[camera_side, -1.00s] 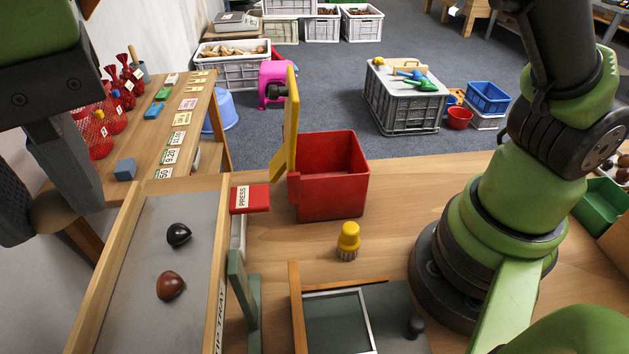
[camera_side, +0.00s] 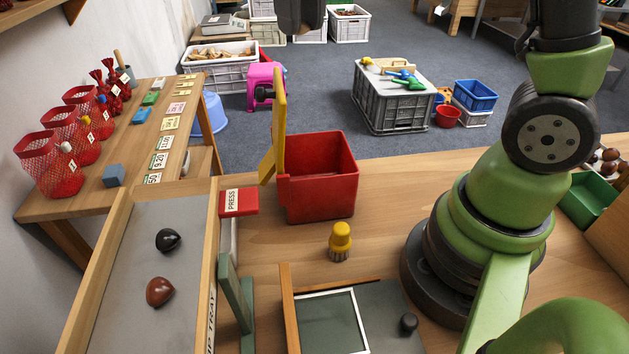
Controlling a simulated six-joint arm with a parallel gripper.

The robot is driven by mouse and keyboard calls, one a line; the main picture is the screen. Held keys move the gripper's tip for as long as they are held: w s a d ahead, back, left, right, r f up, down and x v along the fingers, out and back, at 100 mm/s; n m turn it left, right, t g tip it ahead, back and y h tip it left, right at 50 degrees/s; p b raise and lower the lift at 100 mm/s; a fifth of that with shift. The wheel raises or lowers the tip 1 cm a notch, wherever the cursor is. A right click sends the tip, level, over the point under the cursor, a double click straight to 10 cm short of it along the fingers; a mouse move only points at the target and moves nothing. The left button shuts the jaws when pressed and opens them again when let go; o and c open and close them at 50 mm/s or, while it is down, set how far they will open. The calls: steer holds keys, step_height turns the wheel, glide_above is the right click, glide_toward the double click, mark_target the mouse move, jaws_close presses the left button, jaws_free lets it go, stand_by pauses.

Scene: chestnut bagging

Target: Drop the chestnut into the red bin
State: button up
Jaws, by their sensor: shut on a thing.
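The tips of my gripper (camera_side: 300,16) show as a dark shape at the top edge, high above and beyond the red bin in the picture. They are shut; the chestnut between them cannot be made out now. The red bin (camera_side: 318,192) stands open on the wooden bench, with a yellow upright flap (camera_side: 278,125) at its left side. Its inside looks empty as far as I can see. Two other chestnuts, one black (camera_side: 168,240) and one brown (camera_side: 160,292), lie apart on the grey tray (camera_side: 140,262) at the left.
A red PRESS plate (camera_side: 239,202) sits left of the bin. A yellow-topped brush (camera_side: 341,240) stands in front of it, and a framed grey panel (camera_side: 330,320) lies nearer. Red net bags (camera_side: 50,165) stand on the left side table. Bare bench lies right of the bin.

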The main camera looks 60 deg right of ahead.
steer(key=s+d+f, duration=0.1)
steer(key=s+d, duration=0.1)
steer(key=d, duration=0.2)
step_height(320, 180, down, 16)
steer(key=shift+f, duration=0.15)
stand_by(0.4)
steer(key=shift+d, duration=0.1)
steer(key=o, duration=1)
step_height(320, 180, up, 10)
